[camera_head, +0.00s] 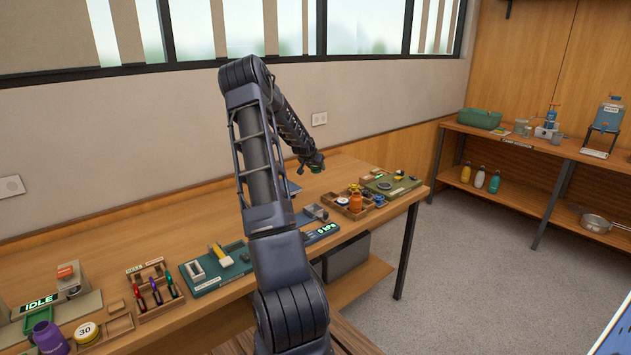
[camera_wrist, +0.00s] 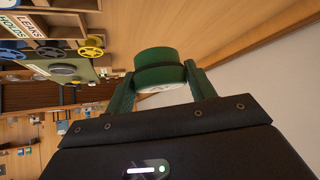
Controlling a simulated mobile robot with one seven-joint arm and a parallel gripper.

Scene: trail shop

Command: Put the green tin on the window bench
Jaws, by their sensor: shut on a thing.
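The green tin (camera_wrist: 163,75) is a short, round, dark green can with a black band, held between my gripper's two green fingers (camera_wrist: 161,88) in the wrist view. My gripper (camera_head: 314,163) is at the end of my arm in the head view, in front of the wall over the far right part of the bench. The tin is too small to make out clearly there. The window bench (camera_head: 105,237) is a long wooden worktop along the wall under the windows. I cannot tell how high the tin is above it.
Along the bench's front stand a purple jar (camera_head: 48,338), a tool rack (camera_head: 153,291), a green tray (camera_head: 216,267), a parts box with an orange jar (camera_head: 356,202) and a green mat (camera_head: 391,185). The back strip by the wall is mostly clear. Shelves (camera_head: 545,150) stand at right.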

